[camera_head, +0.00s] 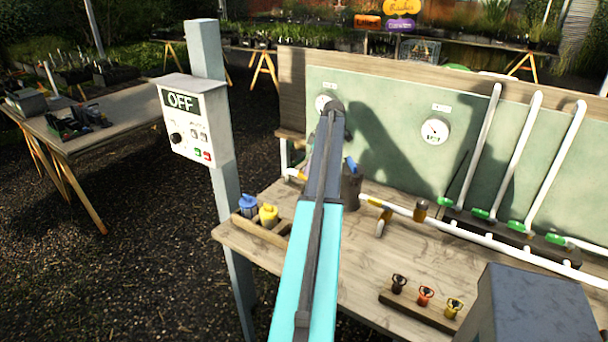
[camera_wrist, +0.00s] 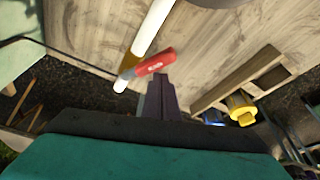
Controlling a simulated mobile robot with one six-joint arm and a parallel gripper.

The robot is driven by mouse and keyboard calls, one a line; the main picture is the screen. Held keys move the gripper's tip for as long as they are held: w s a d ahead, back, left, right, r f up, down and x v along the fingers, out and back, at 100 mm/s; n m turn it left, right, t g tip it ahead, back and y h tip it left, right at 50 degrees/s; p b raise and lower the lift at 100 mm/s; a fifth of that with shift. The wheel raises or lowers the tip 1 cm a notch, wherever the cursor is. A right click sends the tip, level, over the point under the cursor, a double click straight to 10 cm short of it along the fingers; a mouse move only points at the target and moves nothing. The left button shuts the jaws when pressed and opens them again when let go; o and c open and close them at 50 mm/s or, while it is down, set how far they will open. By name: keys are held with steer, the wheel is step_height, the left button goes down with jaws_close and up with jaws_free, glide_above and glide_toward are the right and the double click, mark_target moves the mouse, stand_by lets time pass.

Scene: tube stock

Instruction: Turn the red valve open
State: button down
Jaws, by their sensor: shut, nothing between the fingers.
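The red valve handle (camera_wrist: 156,62) shows in the wrist view. It sits at the brass-coloured fitting (camera_wrist: 129,63) on a white pipe (camera_wrist: 152,30) and lies at a slant to that pipe. My gripper (camera_wrist: 159,79) is shut with nothing between its fingers. Its tips are right beside the handle, on the lower side in the picture; I cannot tell whether they touch it. In the head view my arm hides the handle and my fingers; a yellow fitting (camera_head: 296,174) shows just left of the arm.
On the bench (camera_head: 370,255), a wooden holder has a blue-capped (camera_head: 248,203) and a yellow-capped item (camera_head: 268,213). A rack (camera_head: 420,312) holds small valves. A control box reading OFF (camera_head: 195,120) stands left on a post. A gauge (camera_head: 435,131) and white pipes are on the green backboard.

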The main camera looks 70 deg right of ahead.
steer(key=s+d+b, duration=0.2)
steer(key=shift+d, duration=0.3)
steer(key=shift+s+d+r, duration=0.1)
steer(key=shift+s+d, duration=0.1)
stand_by(0.6)
steer(key=shift+a, duration=0.15)
steer(key=shift+w+a, duration=0.55)
steer(key=shift+a, duration=1.7)
steer(key=d+r+b, duration=0.2)
steer(key=d+r, duration=0.1)
steer(key=r, duration=0.6)
steer(key=shift+s+d+r, duration=0.15)
steer(key=shift+s+d, duration=0.05)
